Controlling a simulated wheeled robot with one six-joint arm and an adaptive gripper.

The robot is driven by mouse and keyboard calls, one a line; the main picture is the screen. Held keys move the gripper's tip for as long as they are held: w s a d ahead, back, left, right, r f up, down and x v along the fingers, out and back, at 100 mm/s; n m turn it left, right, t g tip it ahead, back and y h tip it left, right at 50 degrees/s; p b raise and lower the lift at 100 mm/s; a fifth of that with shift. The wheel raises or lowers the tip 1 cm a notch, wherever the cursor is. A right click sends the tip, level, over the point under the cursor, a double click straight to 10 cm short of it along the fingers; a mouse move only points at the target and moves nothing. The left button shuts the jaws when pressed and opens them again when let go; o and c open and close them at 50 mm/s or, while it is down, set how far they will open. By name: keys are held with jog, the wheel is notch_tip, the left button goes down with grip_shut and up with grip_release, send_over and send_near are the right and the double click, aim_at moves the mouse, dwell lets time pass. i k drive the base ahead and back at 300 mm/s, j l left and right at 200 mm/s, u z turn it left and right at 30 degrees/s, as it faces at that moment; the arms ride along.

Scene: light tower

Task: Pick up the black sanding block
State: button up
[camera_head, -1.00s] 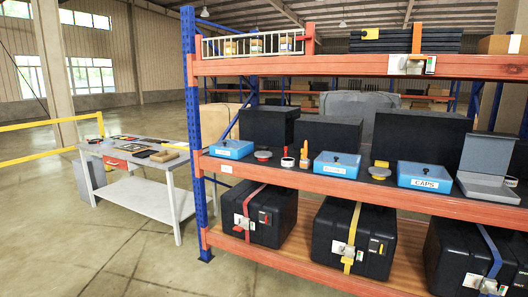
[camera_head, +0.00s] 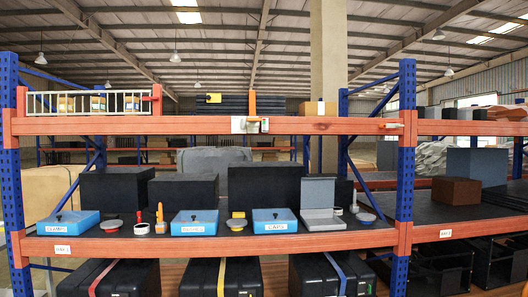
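I cannot pick out a black sanding block for certain in the head view. Several large black boxes (camera_head: 183,191) stand along the back of the middle shelf (camera_head: 200,247); I cannot tell that any of them is a sanding block. My gripper and arm are not in view.
Blue labelled cases (camera_head: 194,224), round pads (camera_head: 112,224), a tape roll (camera_head: 141,229) and an open grey case (camera_head: 320,212) line the shelf front. Black strapped cases (camera_head: 222,278) sit below. A blue upright (camera_head: 406,150) divides off the right bay, with a brown box (camera_head: 456,192).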

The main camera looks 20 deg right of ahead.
aim_at(108, 217)
jog(key=i+j, duration=0.5)
jog(key=i+j+u, duration=0.1)
jog(key=i+j, duration=0.4)
jog(key=i, duration=0.25)
jog(key=i+j, duration=0.45)
jog(key=i, duration=0.2)
jog(key=i+j, duration=0.45)
jog(key=i, duration=0.15)
jog(key=j+u, duration=0.05)
